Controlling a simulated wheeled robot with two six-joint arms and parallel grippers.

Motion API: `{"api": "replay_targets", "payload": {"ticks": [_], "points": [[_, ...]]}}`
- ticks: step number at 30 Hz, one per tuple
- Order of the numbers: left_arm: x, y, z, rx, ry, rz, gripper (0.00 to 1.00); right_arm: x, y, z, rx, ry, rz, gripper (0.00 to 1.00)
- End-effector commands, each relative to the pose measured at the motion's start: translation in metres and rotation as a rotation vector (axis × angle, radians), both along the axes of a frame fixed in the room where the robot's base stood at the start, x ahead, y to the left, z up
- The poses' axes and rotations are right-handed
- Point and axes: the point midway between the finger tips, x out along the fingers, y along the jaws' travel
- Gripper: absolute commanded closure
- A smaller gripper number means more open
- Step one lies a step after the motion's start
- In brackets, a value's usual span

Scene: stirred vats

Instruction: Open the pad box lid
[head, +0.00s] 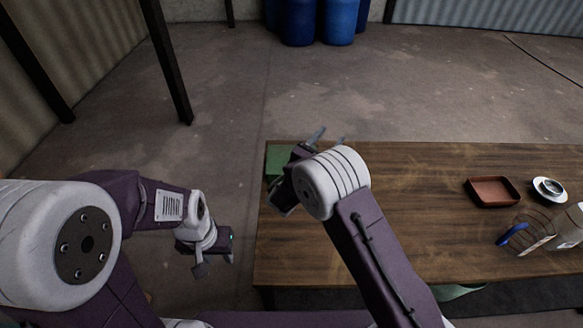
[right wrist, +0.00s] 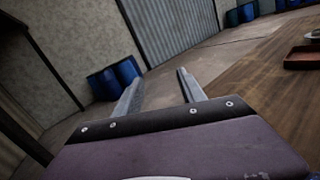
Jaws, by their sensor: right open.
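A green box (head: 279,158), which looks like the pad box, stands at the far left corner of the table. My right arm partly covers it, and I cannot tell the state of its lid. My right gripper (head: 329,137) is just to the right of the box in the head view, over the far table edge. In the right wrist view its two fingers (right wrist: 157,88) are spread apart with nothing between them. My left gripper (head: 215,265) hangs left of the table, away from the box, with its fingers apart and empty.
The wooden table (head: 420,190) is mostly clear in the middle. A brown tray (head: 493,192), a small white dish (head: 549,189), a wire basket (head: 522,238) and a pale container (head: 569,229) stand at its right. Blue barrels (head: 340,22) stand far back.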

Motion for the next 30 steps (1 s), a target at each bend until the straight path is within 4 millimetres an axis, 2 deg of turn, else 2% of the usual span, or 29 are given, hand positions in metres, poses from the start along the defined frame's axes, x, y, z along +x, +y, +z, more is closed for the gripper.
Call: {"api": "replay_targets", "payload": {"ticks": [1, 3, 6, 7, 10, 14, 17, 24, 30], "points": [[0.0, 0.0, -0.028, 0.0, 0.0, 0.0, 0.62, 0.0, 0.044, -0.054, -0.043, 0.021, 0.104, 0.53], [-0.001, 0.0, -0.042, 0.0, 0.0, 0.0, 0.62, -0.009, 0.085, -0.101, -0.081, 0.062, 0.197, 0.53], [-0.001, 0.0, -0.052, 0.0, 0.0, 0.0, 0.62, -0.027, 0.115, -0.146, -0.12, 0.116, 0.263, 0.53], [-0.001, 0.0, -0.054, 0.0, 0.0, 0.0, 0.62, -0.031, 0.121, -0.153, -0.127, 0.123, 0.278, 0.53], [-0.001, 0.0, -0.056, 0.0, 0.0, 0.0, 0.62, -0.037, 0.133, -0.159, -0.133, 0.129, 0.304, 0.53], [-0.001, 0.0, -0.054, 0.0, 0.0, 0.0, 0.62, -0.035, 0.132, -0.156, -0.131, 0.129, 0.303, 0.53], [-0.001, 0.0, -0.054, 0.0, -0.001, 0.0, 0.62, -0.022, 0.128, -0.156, -0.13, 0.127, 0.3, 0.53], [-0.001, 0.0, -0.056, 0.0, 0.0, 0.0, 0.62, 0.027, 0.114, -0.157, -0.129, 0.127, 0.3, 0.53], [-0.001, 0.0, -0.057, 0.0, 0.0, 0.0, 0.62, 0.049, 0.109, -0.157, -0.13, 0.129, 0.301, 0.53]]}}
